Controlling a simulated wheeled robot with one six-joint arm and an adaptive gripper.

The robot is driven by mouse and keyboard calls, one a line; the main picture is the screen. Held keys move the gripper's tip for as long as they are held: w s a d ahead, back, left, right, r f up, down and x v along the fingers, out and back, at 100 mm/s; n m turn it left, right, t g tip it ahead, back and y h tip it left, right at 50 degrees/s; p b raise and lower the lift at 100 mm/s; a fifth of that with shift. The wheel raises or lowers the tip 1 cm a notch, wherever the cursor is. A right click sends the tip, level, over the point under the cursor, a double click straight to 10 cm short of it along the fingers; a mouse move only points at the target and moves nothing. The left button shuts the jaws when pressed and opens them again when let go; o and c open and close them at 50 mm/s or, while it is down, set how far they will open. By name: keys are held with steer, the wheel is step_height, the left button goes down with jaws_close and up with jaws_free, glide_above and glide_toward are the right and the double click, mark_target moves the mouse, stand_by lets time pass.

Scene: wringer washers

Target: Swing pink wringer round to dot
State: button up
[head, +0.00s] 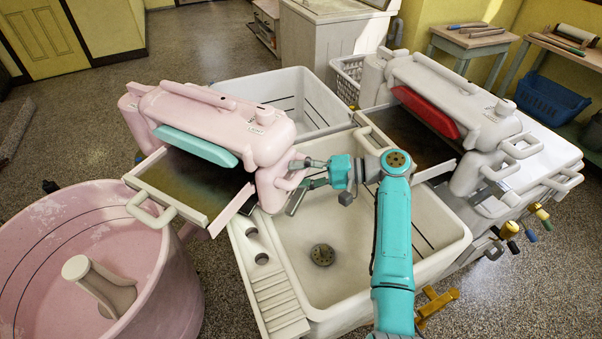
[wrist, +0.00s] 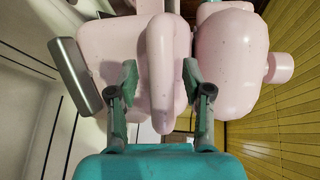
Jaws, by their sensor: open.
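The pink wringer (head: 207,118) stands at the left between the pink washer tub and the white sinks, with a teal strip along its front and a flat tray below. My gripper (head: 300,172) is at the right end of the wringer, by its handle. In the wrist view, the pink handle bar (wrist: 161,75) stands between the two open fingers of my gripper (wrist: 160,85), with gaps on both sides. The fingers do not appear closed on it. A grey block (wrist: 76,75) sits left of the handle. I cannot make out a dot.
A pink tub (head: 150,260) with an agitator is at the lower left. A white sink (head: 390,235) lies under my arm, with another sink (head: 290,95) behind. A white wringer (head: 440,100) with a red strip stands at the right. Open floor lies behind the tub.

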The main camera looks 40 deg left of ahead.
steer(key=shift+w, duration=0.1)
steer(key=v, duration=1.1)
steer(key=shift+w+d, duration=0.2)
steer(key=shift+d, duration=0.15)
steer(key=shift+r, duration=0.1)
